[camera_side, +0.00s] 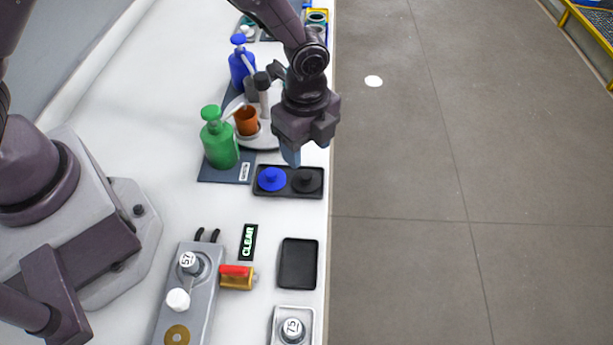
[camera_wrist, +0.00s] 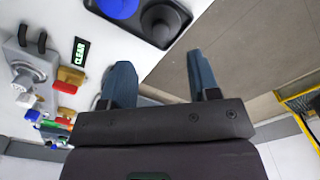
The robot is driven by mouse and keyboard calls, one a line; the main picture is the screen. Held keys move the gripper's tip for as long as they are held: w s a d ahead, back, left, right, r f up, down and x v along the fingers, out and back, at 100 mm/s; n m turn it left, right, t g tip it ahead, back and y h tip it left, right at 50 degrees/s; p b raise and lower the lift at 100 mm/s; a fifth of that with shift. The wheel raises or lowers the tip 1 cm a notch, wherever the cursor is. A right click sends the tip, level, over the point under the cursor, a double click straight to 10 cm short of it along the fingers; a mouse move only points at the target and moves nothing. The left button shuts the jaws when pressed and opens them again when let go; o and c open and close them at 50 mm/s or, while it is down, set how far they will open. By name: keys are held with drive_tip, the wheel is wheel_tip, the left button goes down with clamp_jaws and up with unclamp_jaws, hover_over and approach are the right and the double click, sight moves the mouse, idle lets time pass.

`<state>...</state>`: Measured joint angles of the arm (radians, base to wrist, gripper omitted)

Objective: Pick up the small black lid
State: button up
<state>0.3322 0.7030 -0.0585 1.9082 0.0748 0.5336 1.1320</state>
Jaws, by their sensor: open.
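The small black lid (camera_side: 306,180) sits in the right half of a black tray (camera_side: 289,194) near the table's right edge. A blue lid (camera_side: 271,179) sits beside it in the left half. In the wrist view, the black lid (camera_wrist: 160,22) and the blue lid (camera_wrist: 118,6) show at the top. My gripper (camera_side: 291,155) is just above and behind the tray in the side view. In the wrist view its two blue fingers (camera_wrist: 163,75) are apart with nothing between them.
A green bottle (camera_side: 219,143) and a blue bottle (camera_side: 241,67) stand left of my gripper, with an orange cup (camera_side: 246,121) between. An empty black tray (camera_side: 298,264) and a grey device (camera_side: 190,290) lie in front. The table's right edge drops to the floor.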

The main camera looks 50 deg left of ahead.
sight(307, 173)
wheel_tip(307, 173, down, 7)
drive_tip(key=shift+f, duration=0.2)
drive_tip(key=shift+w, duration=0.1)
drive_tip(key=c, duration=1)
